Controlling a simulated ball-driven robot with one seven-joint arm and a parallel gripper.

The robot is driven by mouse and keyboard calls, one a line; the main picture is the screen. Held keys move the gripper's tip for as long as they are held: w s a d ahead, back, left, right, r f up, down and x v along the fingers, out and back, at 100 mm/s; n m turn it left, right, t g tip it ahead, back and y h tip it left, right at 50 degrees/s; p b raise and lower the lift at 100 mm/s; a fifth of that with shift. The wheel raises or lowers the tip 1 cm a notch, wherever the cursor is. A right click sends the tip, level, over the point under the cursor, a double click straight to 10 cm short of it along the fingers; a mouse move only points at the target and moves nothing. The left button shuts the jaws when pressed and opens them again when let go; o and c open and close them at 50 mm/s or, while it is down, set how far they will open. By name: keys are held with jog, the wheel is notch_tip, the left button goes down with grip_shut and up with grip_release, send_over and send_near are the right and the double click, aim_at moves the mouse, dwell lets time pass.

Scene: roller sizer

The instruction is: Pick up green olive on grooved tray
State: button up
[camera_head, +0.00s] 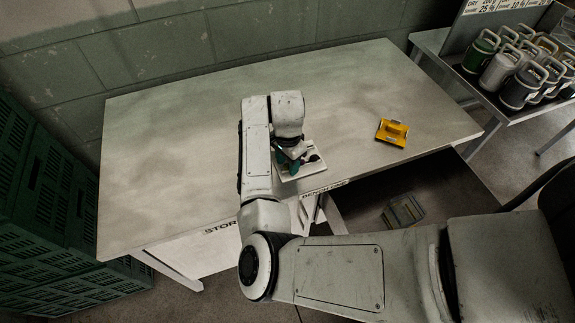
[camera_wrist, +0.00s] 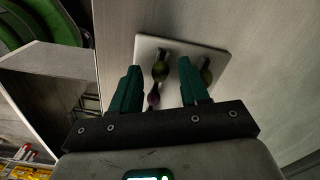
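The pale grooved tray (camera_head: 289,176) lies near the front edge of the bench, mostly behind my gripper (camera_head: 286,160) in the head view. In the wrist view the tray (camera_wrist: 146,46) lies beyond my gripper (camera_wrist: 159,65). Its two teal fingers are apart with a gap between them. A green olive (camera_wrist: 160,71) shows in that gap, and a dark purple olive (camera_wrist: 153,97) shows nearer the palm. Another greenish olive (camera_wrist: 206,70) shows just right of the right finger. I cannot tell whether the fingers touch any olive.
A yellow block-like object (camera_head: 392,132) sits on the bench (camera_head: 200,120) to the right. Several handled canisters (camera_head: 499,69) stand on a side table at the far right. Green crates (camera_head: 45,185) are stacked at left. The bench's left half is clear.

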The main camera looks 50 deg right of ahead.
grip_shut()
jog(key=shift+r, duration=0.1)
dwell(0.3)
